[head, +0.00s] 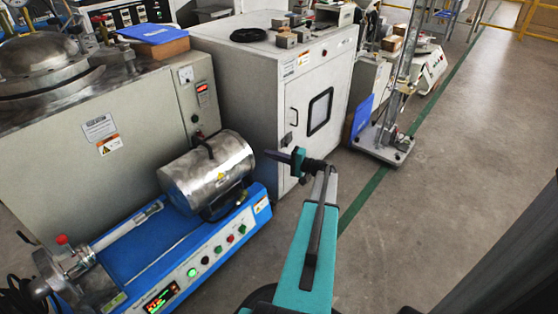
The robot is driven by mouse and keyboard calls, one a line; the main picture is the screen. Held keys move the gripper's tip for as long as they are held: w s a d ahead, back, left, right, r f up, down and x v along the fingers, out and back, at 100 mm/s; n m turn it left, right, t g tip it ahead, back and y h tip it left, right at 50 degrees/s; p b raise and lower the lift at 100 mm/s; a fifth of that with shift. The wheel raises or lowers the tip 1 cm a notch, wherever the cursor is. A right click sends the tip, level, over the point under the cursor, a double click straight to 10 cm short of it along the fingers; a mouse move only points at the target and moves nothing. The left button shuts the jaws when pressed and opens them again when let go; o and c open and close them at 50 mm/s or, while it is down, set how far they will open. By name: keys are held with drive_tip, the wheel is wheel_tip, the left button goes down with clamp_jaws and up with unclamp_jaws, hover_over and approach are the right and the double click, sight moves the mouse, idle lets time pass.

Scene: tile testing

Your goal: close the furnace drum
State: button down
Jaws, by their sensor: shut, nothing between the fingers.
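The furnace drum (205,175) is a shiny silver cylinder at the left centre of the head view. It lies on its side on the right part of a blue bench unit (150,250). A dark curved handle shows on its top, and a dark bracket shows at its lower right. I cannot tell from here how far its halves are apart. My gripper (270,154) is small and dark in this view, at the end of my teal arm. It is shut and empty, to the right of the drum and apart from it, in front of the white cabinet.
A white cabinet (270,85) with a windowed door stands behind the drum. A grey box unit (130,130) with a gauge stands behind the blue bench. A steel stand (385,140) is farther right. The grey floor (450,190) on the right is clear.

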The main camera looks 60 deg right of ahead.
drive_tip(key=w+a+b, duration=0.3)
drive_tip(key=w+a, duration=0.1)
drive_tip(key=shift+a, duration=0.35)
drive_tip(key=shift+w, duration=0.1)
idle(0.3)
